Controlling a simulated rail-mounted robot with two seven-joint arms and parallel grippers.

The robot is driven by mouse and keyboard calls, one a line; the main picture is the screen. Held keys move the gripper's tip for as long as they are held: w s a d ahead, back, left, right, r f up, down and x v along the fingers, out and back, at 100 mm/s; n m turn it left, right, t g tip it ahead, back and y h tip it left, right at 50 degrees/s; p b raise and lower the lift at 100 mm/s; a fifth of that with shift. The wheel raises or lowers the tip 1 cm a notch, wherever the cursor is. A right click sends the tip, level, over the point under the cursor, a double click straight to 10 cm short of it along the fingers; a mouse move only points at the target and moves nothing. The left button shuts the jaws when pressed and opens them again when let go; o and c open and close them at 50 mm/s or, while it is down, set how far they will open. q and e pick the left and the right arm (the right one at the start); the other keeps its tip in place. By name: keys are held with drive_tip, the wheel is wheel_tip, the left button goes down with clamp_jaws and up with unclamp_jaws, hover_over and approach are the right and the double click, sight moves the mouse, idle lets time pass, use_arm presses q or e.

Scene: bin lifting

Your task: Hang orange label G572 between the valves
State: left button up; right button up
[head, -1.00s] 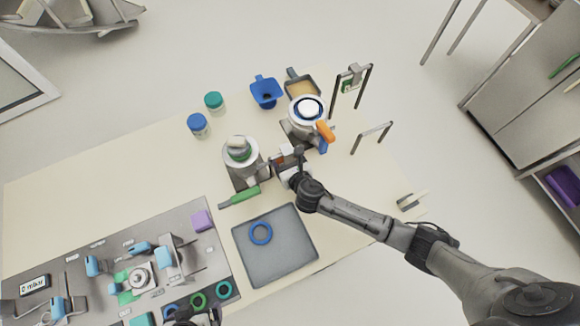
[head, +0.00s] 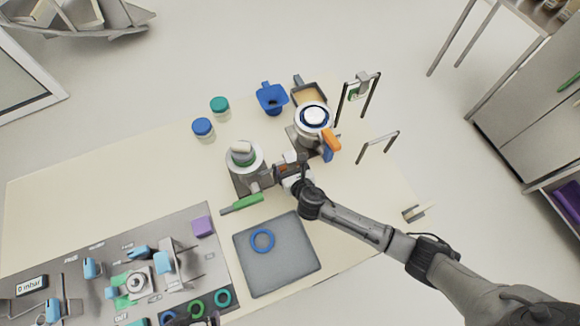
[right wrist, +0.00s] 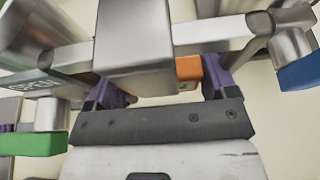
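The left valve (head: 243,165) has a green handle (head: 241,204). The right valve (head: 312,118) has an orange lever (head: 331,140) and a blue handle (head: 327,154). In the right wrist view, a metal pipe (right wrist: 215,33) with a square grey block (right wrist: 134,48) runs between them. My right gripper (head: 283,172) is at this pipe; its purple fingers (right wrist: 162,88) are spread wide below the block. An orange piece (right wrist: 188,68), probably the label, shows between the fingers, partly hidden by the block. Its text is not readable. My left gripper (head: 200,320) is cut off at the bottom edge.
A grey tray (head: 300,262) holds a blue ring (head: 262,241). A grey board (head: 203,258) with fixtures lies at the left. Two jars, blue-lidded (head: 203,128) and green-lidded (head: 219,105), and a blue container (head: 271,98) stand behind. A metal frame (head: 377,147) stands at the right.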

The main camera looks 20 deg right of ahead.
drive_tip(key=o, duration=0.4)
drive_tip(key=shift+c, duration=0.2)
drive_tip(key=p+v, duration=0.1)
drive_tip(key=v, duration=1.2)
drive_tip(key=shift+s+r, duration=0.2)
drive_tip(key=shift+s, duration=0.1)
